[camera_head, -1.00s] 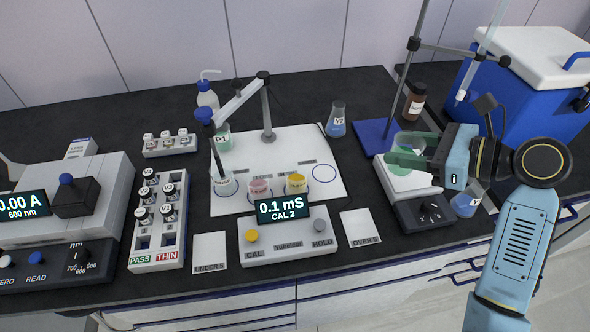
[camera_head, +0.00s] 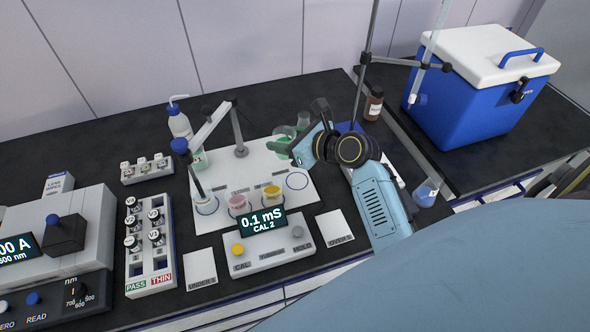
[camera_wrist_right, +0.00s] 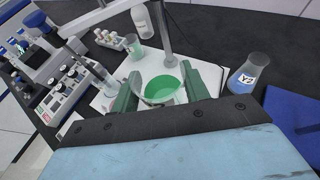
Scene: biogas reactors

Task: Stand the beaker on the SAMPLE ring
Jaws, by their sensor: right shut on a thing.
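A clear beaker with green liquid (camera_head: 285,132) is between the green fingers of my right gripper (camera_head: 283,147), which is shut on it. In the wrist view the beaker (camera_wrist_right: 159,88) is upright between the two fingers, above the white mat. The white mat (camera_head: 262,158) carries an empty blue ring (camera_head: 297,181) at its right side. The ring's printed label is too small to read. In the head view the held beaker is behind and slightly left of this ring, apparently raised off the mat. My left gripper is not in view.
On the mat stand a pink cup (camera_head: 238,203), a yellow cup (camera_head: 272,194) and a jointed probe arm (camera_head: 208,128). The meter (camera_head: 268,241) is in front. A flask (camera_wrist_right: 247,75) stands right of the beaker in the wrist view. A stand rod (camera_head: 366,70) rises behind.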

